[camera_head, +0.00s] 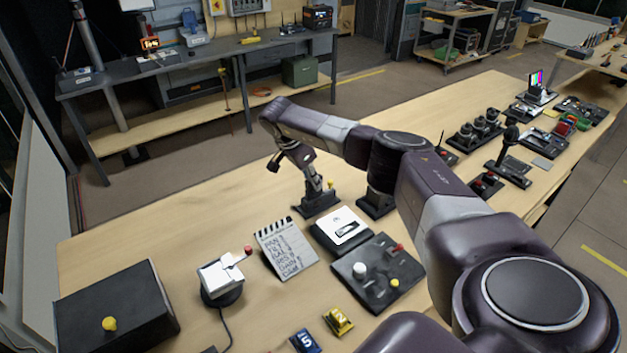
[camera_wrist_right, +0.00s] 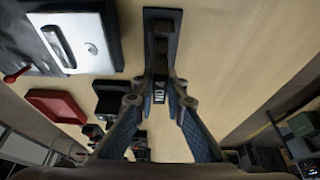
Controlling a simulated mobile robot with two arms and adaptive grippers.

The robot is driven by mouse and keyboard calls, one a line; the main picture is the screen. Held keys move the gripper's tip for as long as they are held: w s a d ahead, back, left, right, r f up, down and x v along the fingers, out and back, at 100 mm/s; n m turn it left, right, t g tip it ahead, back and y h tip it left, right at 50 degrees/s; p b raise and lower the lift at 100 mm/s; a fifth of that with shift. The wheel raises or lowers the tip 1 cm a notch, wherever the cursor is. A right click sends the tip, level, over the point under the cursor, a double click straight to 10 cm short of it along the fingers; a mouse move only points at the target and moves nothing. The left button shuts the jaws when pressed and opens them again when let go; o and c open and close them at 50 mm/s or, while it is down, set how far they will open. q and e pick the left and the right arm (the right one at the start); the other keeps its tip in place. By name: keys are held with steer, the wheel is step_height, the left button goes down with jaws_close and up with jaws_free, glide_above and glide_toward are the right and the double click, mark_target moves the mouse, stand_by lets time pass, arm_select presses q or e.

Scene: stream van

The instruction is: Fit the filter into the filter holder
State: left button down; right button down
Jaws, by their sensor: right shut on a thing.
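My right gripper (camera_head: 316,187) reaches down at the far side of the near table, above a small black stand (camera_head: 318,204). In the right wrist view its two fingers (camera_wrist_right: 164,88) are closed on a dark piece marked ND4 (camera_wrist_right: 158,93), which looks like the filter. Just beyond the fingertips is a long dark stand (camera_wrist_right: 161,18) with a stepped upright, probably the filter holder. The ND4 piece is at or close to this upright; I cannot tell whether it is seated. In the head view the gripper hides the piece. My left gripper is out of view.
The wrist view shows a red tray (camera_wrist_right: 55,104). Bare wood lies left of the right gripper.

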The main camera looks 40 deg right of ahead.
mark_target(313, 188)
steer(key=shift+f+b, duration=1.05)
steer(key=shift+f, duration=0.6)
steer(key=c, duration=1.9)
jaws_free()
steer(key=shift+a+r, duration=0.1)
steer(key=shift+r, duration=0.15)
steer(key=v, duration=1.1)
steer(key=shift+r, duration=0.25)
